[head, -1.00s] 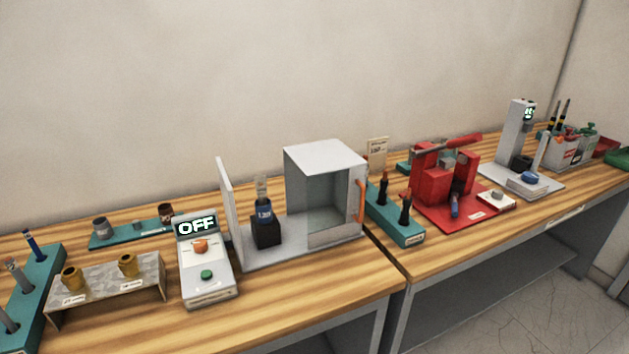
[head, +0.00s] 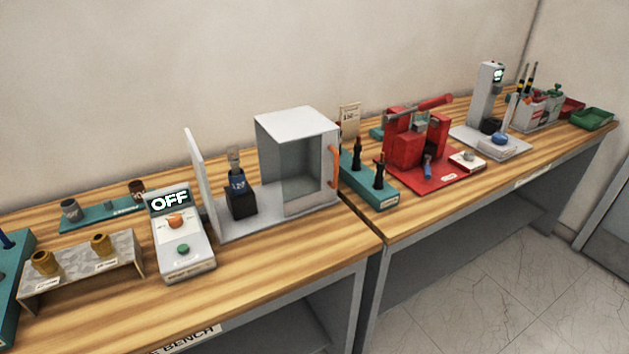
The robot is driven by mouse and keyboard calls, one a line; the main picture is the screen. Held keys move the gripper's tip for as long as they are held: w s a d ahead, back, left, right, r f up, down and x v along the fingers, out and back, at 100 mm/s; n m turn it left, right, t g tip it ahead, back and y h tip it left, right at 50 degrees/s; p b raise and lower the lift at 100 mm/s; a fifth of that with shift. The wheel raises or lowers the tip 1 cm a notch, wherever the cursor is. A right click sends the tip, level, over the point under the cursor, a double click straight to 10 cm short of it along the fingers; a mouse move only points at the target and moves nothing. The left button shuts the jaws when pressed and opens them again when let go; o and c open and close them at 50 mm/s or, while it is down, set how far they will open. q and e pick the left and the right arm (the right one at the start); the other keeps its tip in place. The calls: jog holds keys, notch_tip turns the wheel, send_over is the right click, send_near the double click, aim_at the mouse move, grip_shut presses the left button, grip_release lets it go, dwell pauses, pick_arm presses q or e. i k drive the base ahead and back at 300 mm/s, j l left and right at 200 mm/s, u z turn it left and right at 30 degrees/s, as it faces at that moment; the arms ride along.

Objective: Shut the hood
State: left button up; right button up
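The hood (head: 296,129) is a grey-white box with clear panels and an orange handle (head: 334,167) on its right side. It stands at the right end of a grey base plate (head: 270,214). At the left end of the plate is an upright white panel (head: 201,182). Between panel and hood, a dark blue bushing (head: 237,181) stands upright in a black block (head: 240,204), uncovered by the hood. Neither of my grippers is in view.
A control box (head: 182,236) reading OFF stands left of the hood. A teal rack (head: 370,187) with dark tools is close to the hood's right. A red press (head: 415,150) stands farther right. Bare wood (head: 290,247) lies in front of the hood.

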aim_at(292, 142)
jog(key=l+u, duration=0.15)
jog(key=u, duration=0.3)
jog(key=i+l+u, duration=0.25)
jog(key=l, duration=0.4)
jog(key=l+u, duration=0.25)
jog(key=l, duration=0.35)
jog(key=i+l+u, duration=0.1)
jog(key=l+u, duration=0.15)
jog(key=l, duration=0.45)
